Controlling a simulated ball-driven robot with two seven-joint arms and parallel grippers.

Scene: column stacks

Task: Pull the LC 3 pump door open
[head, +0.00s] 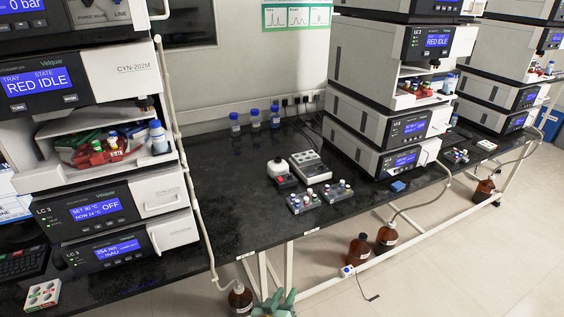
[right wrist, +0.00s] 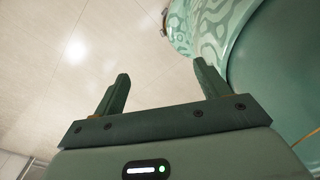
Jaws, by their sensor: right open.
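The LC 3 stack stands at the left in the head view. Its top unit, with a blue screen (head: 22,5) reading "0 bar" and purge valve lettering, looks like the pump. A pale door panel (head: 143,14) with a handle at its right edge is cut off by the top of the picture, so I cannot tell whether it is fully shut. My right gripper (right wrist: 160,76) is open and empty over pale floor in the right wrist view.
Below the pump is a tray unit (head: 120,70) with vials and bottles. A pale tube (head: 185,165) runs down the stack's right side. The dark bench (head: 225,190) holds vial racks (head: 320,197). Brown bottles (head: 359,250) stand on the floor beneath. The front floor is open.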

